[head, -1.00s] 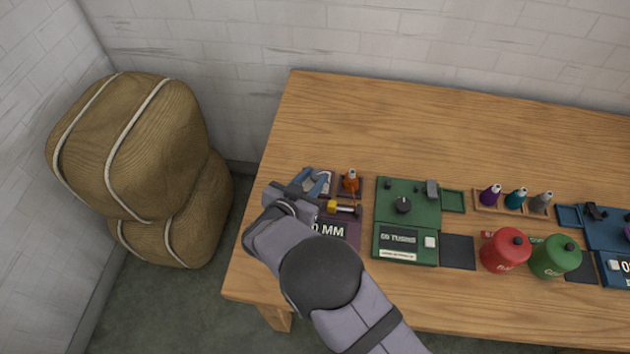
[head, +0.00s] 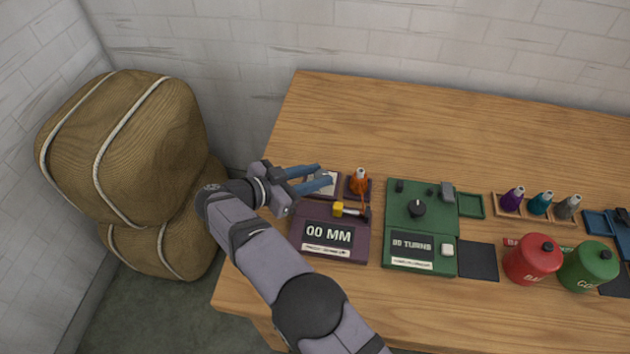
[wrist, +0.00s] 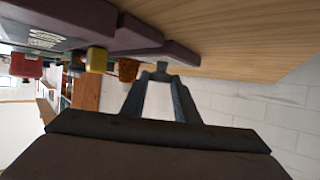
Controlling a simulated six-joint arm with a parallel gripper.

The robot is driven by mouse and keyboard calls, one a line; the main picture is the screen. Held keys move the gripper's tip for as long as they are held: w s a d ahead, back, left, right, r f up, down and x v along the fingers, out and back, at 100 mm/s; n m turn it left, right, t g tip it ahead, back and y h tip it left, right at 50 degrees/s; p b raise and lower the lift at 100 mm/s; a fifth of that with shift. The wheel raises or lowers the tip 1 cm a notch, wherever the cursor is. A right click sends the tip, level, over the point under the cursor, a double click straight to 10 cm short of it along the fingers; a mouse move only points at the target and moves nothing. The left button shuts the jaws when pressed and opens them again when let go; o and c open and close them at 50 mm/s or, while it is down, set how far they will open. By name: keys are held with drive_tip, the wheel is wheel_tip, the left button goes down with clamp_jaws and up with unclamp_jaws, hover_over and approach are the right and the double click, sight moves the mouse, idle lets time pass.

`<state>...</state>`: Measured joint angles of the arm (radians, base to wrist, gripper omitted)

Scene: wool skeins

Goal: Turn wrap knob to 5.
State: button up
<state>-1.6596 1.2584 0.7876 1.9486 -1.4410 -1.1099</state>
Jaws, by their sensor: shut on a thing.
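A green machine (head: 400,225) with a display reading TURNS stands on the table, its digits too small to read surely. A round black knob (head: 417,208) is on its upper panel; I cannot read its setting. My gripper (head: 326,176) is well to the left of the knob, over a pale pad in a small purple tray (head: 335,194). Its blue fingers are shut on a small grey-blue thing (wrist: 162,68), seen at the fingertips in the wrist view. Most of that thing is hidden by the fingers.
Red (head: 530,262) and green canisters (head: 586,270) stand at right. The back of the table is clear.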

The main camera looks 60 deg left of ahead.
drive_tip(key=shift+w+r+b, duration=0.1)
drive_tip(key=shift+r+b, duration=0.1)
drive_tip(key=shift+b, duration=0.1)
idle(0.4)
drive_tip(key=o, duration=1.1)
drive_tip(key=shift+c, duration=0.2)
drive_tip(key=shift+f, duration=0.1)
drive_tip(key=shift+s, duration=0.5)
drive_tip(key=shift+b+v, duration=0.65)
drive_tip(key=shift+v, duration=2.6)
drive_tip(key=shift+w+a, duration=0.1)
drive_tip(key=shift+a, duration=0.05)
